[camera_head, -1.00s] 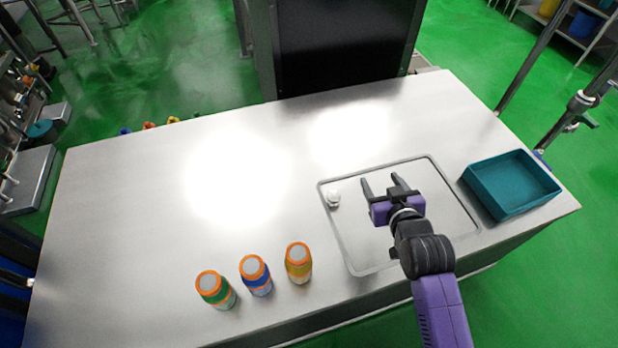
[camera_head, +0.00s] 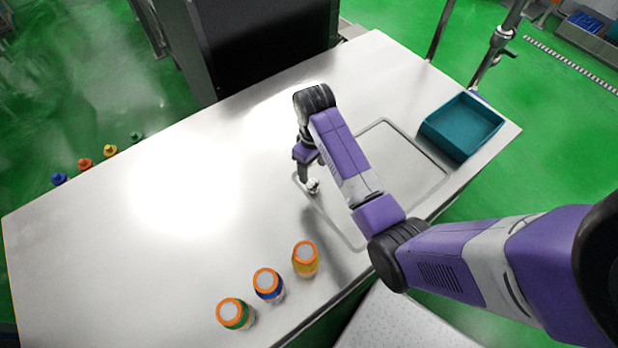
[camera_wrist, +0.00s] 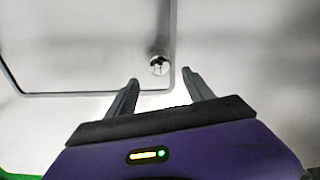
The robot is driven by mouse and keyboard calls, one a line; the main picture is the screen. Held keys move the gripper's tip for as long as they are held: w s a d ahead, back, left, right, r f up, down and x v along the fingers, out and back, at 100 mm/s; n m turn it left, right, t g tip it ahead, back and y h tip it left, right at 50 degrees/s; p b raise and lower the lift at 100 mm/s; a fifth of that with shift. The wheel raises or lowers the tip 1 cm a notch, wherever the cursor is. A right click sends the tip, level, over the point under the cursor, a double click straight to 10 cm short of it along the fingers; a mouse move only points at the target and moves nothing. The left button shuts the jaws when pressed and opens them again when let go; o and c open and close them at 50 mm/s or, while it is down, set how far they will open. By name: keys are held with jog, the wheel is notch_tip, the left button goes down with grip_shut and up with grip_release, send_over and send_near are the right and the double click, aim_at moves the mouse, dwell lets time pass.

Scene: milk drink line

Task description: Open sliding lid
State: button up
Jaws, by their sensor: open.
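The sliding lid (camera_head: 400,160) is a flat panel in a rounded rectangular frame set in the steel counter top. In the head view my gripper (camera_head: 304,176) points down at the knob, and my arm covers part of the lid. I cannot tell whether a finger touches the knob.
A teal tray (camera_head: 462,152) stands right of the lid. Bottles with orange rims, green (camera_head: 236,314), blue (camera_head: 268,285) and yellow (camera_head: 305,259), stand along the near edge. Several coloured caps (camera_head: 85,163) show beyond the far left edge. The counter's left and middle are clear.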

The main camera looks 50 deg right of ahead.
aim_at(313, 183)
notch_tip(313, 183, down, 7)
jog(key=shift+s+r, duration=0.1)
jog(key=shift+r, duration=0.05)
grip_shut()
dwell(0.5)
